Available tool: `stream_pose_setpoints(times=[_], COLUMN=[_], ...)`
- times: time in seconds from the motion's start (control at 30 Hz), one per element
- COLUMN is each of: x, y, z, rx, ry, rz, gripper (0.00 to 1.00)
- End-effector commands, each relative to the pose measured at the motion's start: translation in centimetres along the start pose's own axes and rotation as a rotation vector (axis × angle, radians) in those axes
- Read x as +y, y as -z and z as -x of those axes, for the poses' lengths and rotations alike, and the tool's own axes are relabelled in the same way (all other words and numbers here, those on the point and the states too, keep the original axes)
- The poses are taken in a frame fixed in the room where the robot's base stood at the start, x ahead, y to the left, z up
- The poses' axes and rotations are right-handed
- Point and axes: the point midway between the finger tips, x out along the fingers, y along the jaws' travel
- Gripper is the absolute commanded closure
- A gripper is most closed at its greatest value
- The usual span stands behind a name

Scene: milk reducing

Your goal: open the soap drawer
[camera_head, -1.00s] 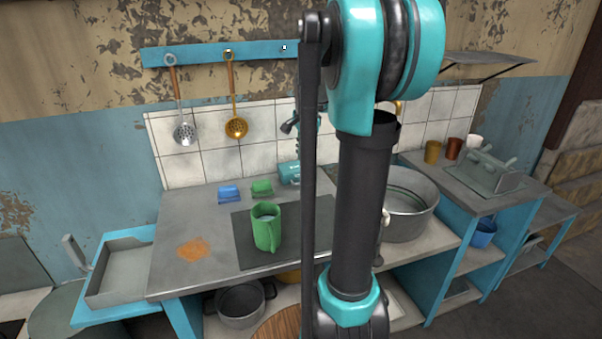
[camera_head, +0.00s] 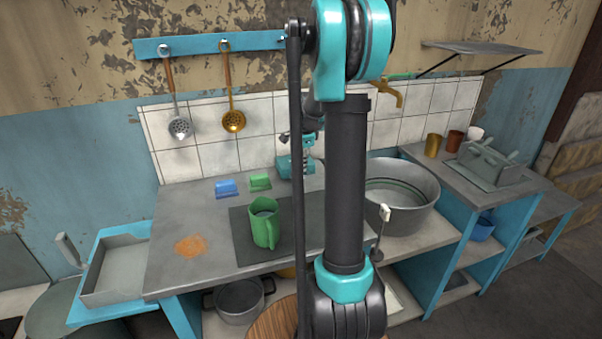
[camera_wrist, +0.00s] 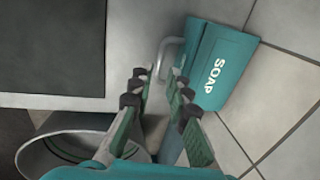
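The soap drawer is a teal box with white SOAP lettering (camera_wrist: 232,62) and a grey metal handle (camera_wrist: 167,45) on its left side in the wrist view. In the head view the teal box (camera_head: 284,164) stands against the tiled wall at the back of the counter, partly covered by my gripper. My gripper (camera_wrist: 158,80) is open, its two fingers apart, with the tips close to the handle's lower end. I cannot tell whether a finger touches the handle. The drawer looks shut against the box.
A green jug (camera_head: 264,228) stands on a dark mat (camera_head: 240,243). A blue piece (camera_head: 226,188) and a green piece (camera_head: 260,182) lie behind it. A large metal basin (camera_head: 425,215) sits to the right, below a brass tap (camera_head: 392,92).

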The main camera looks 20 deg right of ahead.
Motion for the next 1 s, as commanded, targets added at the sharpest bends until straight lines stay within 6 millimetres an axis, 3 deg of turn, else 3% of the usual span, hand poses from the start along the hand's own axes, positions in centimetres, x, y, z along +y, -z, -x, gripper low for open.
stream_pose_setpoints(times=[0.1,0.33,0.67,0.83,1.0], x=[0.0,0.0,0.0,0.0,0.0], y=[0.0,0.0,0.0,0.0,0.0], z=[-2.0,-4.2,-4.6,-4.5,-4.5], rx=[0.0,0.0,0.0,0.0,0.0], ry=[0.0,0.0,0.0,0.0,0.0], rz=[0.0,0.001,0.001,0.001,0.001], gripper=[0.83,0.83,0.83,1.0,1.0])
